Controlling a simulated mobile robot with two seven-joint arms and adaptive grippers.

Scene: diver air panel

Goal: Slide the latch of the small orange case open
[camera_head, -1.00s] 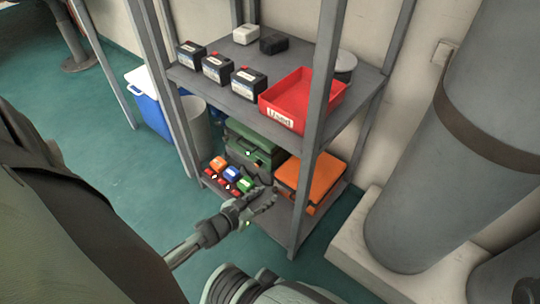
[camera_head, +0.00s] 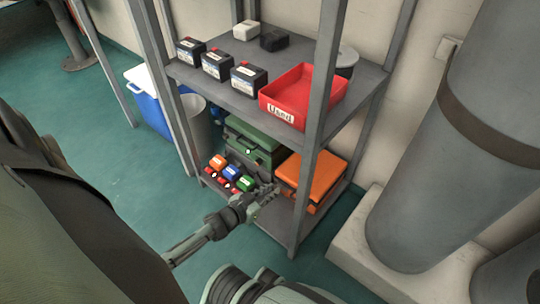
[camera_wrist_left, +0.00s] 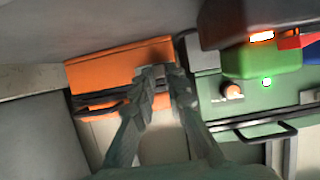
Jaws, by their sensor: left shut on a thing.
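The small orange case (camera_head: 312,175) lies on the lower shelf at the right, beside the green case (camera_head: 255,143). My left gripper (camera_head: 272,191) is at the front left side of the orange case. The left gripper's fingers (camera_wrist_left: 164,78) are close together around a small grey latch (camera_wrist_left: 153,71) on the case's front. The fingers hide much of the latch, so I cannot tell its position. The right gripper is not in view.
Small coloured blocks (camera_head: 231,173) in orange, blue and green stand left of my gripper on the lower shelf. A shelf post (camera_head: 312,140) rises close to the orange case. A red bin (camera_head: 302,97) and several batteries (camera_head: 215,69) fill the upper shelf.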

